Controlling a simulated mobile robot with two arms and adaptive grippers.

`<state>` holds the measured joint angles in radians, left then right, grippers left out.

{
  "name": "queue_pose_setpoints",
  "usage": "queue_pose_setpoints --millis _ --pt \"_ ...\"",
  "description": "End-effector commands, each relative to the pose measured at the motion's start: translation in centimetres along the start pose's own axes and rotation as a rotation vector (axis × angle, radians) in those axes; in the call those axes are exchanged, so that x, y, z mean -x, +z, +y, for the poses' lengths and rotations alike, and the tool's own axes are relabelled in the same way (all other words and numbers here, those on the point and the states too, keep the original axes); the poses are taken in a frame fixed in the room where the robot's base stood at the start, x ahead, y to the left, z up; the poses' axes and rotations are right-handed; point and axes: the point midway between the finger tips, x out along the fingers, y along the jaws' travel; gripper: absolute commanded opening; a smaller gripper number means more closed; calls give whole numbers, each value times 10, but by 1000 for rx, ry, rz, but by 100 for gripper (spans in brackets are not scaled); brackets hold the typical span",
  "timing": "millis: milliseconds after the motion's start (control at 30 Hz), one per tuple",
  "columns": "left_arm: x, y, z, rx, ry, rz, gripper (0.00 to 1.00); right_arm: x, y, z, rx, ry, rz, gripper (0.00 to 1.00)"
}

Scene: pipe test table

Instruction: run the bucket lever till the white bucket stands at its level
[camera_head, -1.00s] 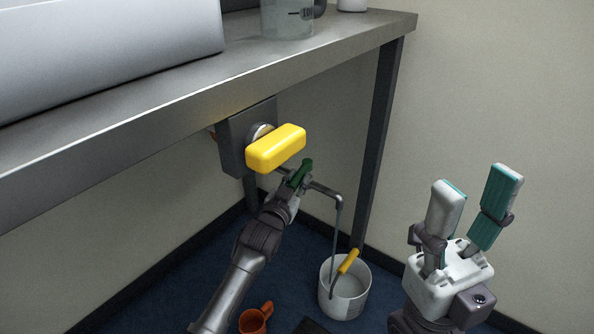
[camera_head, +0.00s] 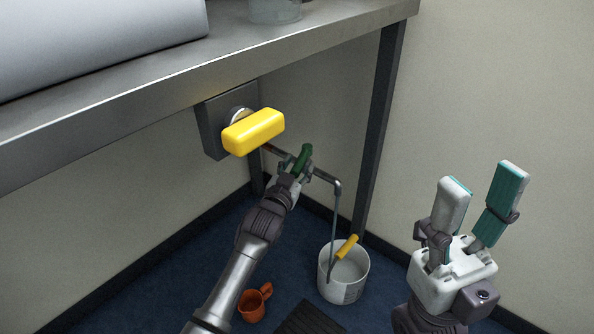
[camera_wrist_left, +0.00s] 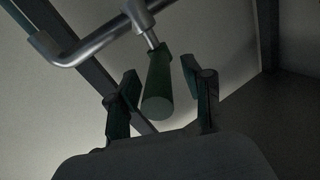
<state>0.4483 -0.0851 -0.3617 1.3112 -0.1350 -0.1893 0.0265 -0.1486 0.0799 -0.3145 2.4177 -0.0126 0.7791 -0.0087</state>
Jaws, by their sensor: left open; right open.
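The white bucket (camera_head: 343,287) stands upright on the floor, its yellow grip (camera_head: 347,247) leaning at the rim. A bent metal pipe (camera_head: 337,215) comes down over it; I see no clear stream, and I cannot read the level inside. A green handle (camera_head: 303,158) is on the pipe. My left gripper (camera_head: 297,168) is at this handle. In the left wrist view, the open fingers (camera_wrist_left: 163,88) stand on both sides of the green handle (camera_wrist_left: 158,80), with gaps visible. A thick yellow handle (camera_head: 253,131) sits on a grey wall box. My right gripper (camera_head: 483,183) is open and empty.
The grey box (camera_head: 214,140) hangs below the metal table's edge (camera_head: 290,62). A table leg (camera_head: 380,130) stands behind the pipe. An orange mug (camera_head: 253,304) and a dark grate (camera_head: 307,319) are on the blue floor. The right wall is bare.

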Motion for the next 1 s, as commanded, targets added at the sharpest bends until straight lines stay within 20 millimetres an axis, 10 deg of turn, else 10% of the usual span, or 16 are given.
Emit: queue_pose_setpoints --millis 600,1000 --pt "105 0 0 -1 0 -2 51 -1 0 -2 -3 0 2 51" --pt "120 -1 0 -2 0 0 51 -1 0 -2 -2 0 2 51"
